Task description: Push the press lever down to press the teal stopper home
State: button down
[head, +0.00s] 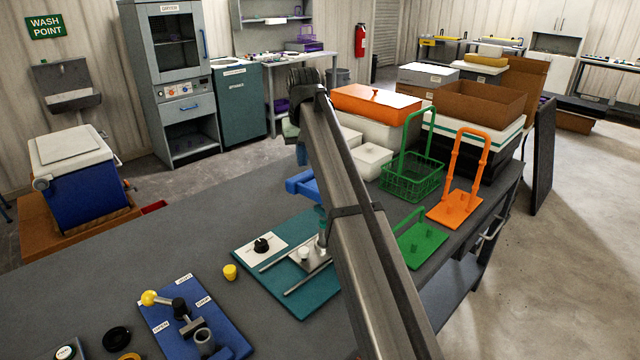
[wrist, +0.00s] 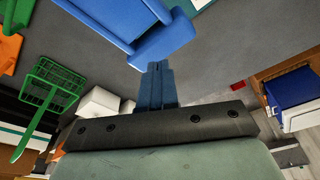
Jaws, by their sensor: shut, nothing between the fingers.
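My gripper (head: 301,160) is shut and empty, pointing down behind my arm link. Its blue fingers also show in the wrist view (wrist: 159,66). A blue fixture (head: 302,185) stands on the bench just below it, partly behind my arm. In the wrist view a blue bar with a wide end (wrist: 165,40) lies right by my fingertips. It may be the press lever; I cannot tell whether they touch. A small teal piece (head: 321,212) shows beside my arm by the teal plate. I cannot tell whether it is the stopper.
The teal plate (head: 250,266) with rails and a black knob lies in front. A blue clamp board (head: 160,318) with a yellow-knobbed handle is at front left. A green basket (head: 428,182), an orange rack (head: 456,208) and white boxes (head: 371,162) stand right. The left bench top is clear.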

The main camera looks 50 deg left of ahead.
jog(key=w+a+v, duration=0.1)
jog(key=v, duration=0.7)
jog(key=shift+r, duration=0.6)
jog(key=shift+s+a, duration=0.1)
jog(key=shift+a, duration=0.05)
dwell(0.4)
